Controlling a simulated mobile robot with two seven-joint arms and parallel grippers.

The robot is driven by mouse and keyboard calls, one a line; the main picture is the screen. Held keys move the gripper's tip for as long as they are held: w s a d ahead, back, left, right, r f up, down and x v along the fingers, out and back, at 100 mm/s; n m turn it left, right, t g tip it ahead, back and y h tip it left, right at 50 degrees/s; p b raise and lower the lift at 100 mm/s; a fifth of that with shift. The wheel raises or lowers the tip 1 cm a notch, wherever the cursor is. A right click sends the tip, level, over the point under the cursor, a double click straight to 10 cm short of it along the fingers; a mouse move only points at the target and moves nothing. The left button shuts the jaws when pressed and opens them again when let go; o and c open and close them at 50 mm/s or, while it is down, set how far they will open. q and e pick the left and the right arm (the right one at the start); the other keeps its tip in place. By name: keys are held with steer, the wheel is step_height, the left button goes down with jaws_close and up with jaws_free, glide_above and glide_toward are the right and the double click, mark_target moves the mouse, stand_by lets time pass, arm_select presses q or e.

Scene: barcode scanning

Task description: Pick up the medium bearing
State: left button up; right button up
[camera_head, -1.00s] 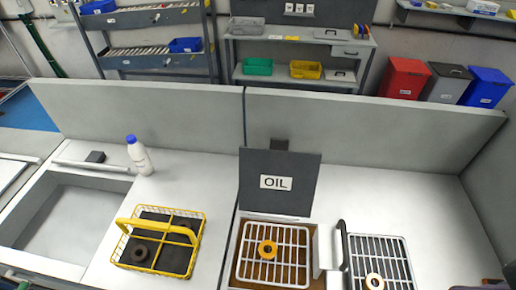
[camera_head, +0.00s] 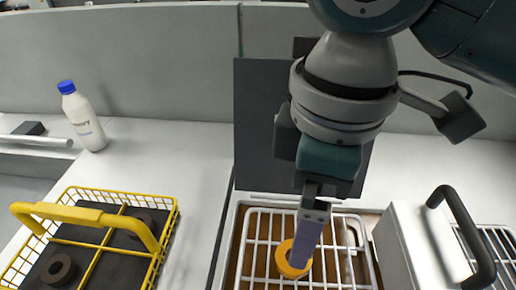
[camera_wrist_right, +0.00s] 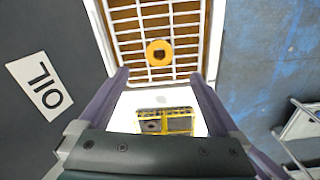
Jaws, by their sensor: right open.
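An orange ring-shaped bearing (camera_head: 284,262) lies on the white wire rack (camera_head: 262,218) of the oil tank in the head view. The right wrist view shows the same bearing (camera_wrist_right: 150,50) flat on the rack, with a dark hole. My right gripper (camera_wrist_right: 159,77) is open, its two purple fingers pointing toward the rack with the bearing beyond and between their tips. In the head view my right gripper (camera_head: 298,262) covers part of the bearing; contact cannot be told. A dark bearing (camera_head: 60,268) lies in the yellow basket (camera_head: 172,208). My left gripper is out of view.
The dark upright OIL lid (camera_head: 258,130) stands behind the rack and is labelled in the wrist view (camera_wrist_right: 40,85). A white box with a black handle (camera_head: 466,235) stands to the right. A white bottle with a blue cap (camera_head: 84,118) stands at the back left.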

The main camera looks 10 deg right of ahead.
step_height(320, 180, down, 10)
steer(key=shift+d+f, duration=0.1)
stand_by(0.4)
steer(key=shift+c, duration=0.4)
jaws_close()
stand_by(0.3)
